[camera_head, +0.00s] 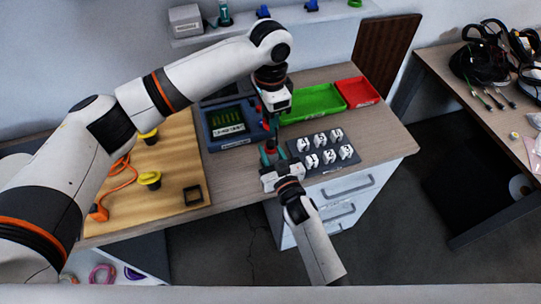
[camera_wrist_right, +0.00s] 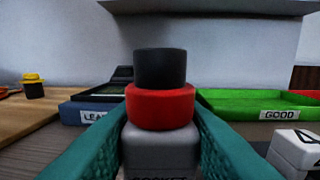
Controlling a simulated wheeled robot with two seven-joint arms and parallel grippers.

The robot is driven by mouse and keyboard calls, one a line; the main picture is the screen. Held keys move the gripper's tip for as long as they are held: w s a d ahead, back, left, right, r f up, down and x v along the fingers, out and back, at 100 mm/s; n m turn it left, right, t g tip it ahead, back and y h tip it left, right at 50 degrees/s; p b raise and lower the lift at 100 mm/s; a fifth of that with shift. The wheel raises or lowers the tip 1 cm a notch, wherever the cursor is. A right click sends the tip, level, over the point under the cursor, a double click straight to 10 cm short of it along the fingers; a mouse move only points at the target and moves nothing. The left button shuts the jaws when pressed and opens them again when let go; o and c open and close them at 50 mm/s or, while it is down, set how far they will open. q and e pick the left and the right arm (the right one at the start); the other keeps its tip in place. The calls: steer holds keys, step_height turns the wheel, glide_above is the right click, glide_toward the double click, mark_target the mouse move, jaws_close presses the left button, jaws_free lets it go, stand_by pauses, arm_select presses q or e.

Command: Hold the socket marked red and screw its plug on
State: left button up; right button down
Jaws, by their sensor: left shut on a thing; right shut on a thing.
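The socket (camera_wrist_right: 160,150) is a grey block with lettering on its front, a red band (camera_wrist_right: 160,108) and a black round top (camera_wrist_right: 160,68). It stands upright between the teal fingers of my right gripper (camera_head: 269,160), which is shut on it. The red band also shows small in the head view. My left gripper (camera_head: 272,119) is straight above it, pointing down, and shut on a dark piece, seemingly the plug, which is mostly hidden by the fingers. The left gripper is not seen in the right wrist view.
A green tray (camera_head: 313,104) labelled GOOD and a red tray (camera_head: 357,92) lie behind. A blue-framed device (camera_head: 232,124) is at left. A dark board (camera_head: 326,158) with several numbered white blocks is close at right. A wooden board (camera_head: 172,170) holds yellow-topped pieces and an orange cable.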

arm_select(q)
glide_above(270, 143)
steer(key=shift+f, duration=2.5)
steer(key=shift+f, duration=0.9)
steer(key=shift+f, duration=0.55)
